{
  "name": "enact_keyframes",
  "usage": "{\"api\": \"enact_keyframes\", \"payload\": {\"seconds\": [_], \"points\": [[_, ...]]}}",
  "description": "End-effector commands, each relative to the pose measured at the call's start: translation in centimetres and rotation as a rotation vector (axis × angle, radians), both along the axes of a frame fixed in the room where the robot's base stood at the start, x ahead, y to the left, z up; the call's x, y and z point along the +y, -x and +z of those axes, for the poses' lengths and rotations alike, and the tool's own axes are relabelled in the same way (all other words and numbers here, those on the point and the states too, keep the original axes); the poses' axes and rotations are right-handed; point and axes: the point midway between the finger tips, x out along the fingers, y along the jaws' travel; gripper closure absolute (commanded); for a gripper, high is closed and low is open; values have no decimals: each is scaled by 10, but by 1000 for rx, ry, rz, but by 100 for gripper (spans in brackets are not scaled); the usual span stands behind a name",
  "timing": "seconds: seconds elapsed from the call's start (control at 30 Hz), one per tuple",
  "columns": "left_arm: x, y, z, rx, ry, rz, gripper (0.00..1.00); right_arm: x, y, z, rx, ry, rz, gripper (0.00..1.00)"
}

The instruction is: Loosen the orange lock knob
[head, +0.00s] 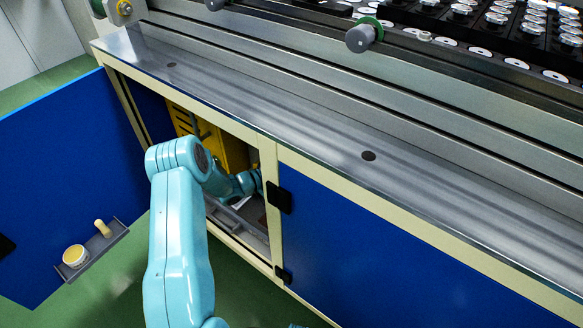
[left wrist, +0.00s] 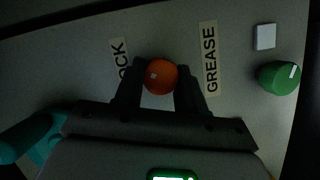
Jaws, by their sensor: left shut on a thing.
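The orange lock knob (left wrist: 161,77) is round, with a small pale mark, and sits on a grey panel (left wrist: 75,50). A label ending in "OCK" (left wrist: 120,60) is to its left, partly covered by a finger. My left gripper (left wrist: 160,84) has its dark fingers on both sides of the knob and is shut on it. In the head view, my left arm reaches into the open cabinet; the gripper and knob are hidden there. My right gripper is not in view.
A "GREASE" label (left wrist: 210,58), a green knob (left wrist: 278,77) and a white square (left wrist: 264,36) lie right of the orange knob. The cabinet opening is narrow, beside the open blue door (head: 75,170) and the closed blue panel (head: 390,245).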

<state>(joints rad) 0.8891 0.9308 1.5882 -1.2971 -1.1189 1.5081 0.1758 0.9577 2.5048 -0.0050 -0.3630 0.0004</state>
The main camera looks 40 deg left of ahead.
Motion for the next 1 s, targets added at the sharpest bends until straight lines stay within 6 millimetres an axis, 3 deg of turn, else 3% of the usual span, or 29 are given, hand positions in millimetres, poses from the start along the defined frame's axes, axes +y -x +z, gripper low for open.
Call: {"api": "enact_keyframes", "payload": {"seconds": [0.5,1.0], "points": [[1,-1,-3,-52,441,1,91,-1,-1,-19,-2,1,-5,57],[1,-2,-2,-73,628,3,91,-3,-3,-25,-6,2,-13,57]]}}
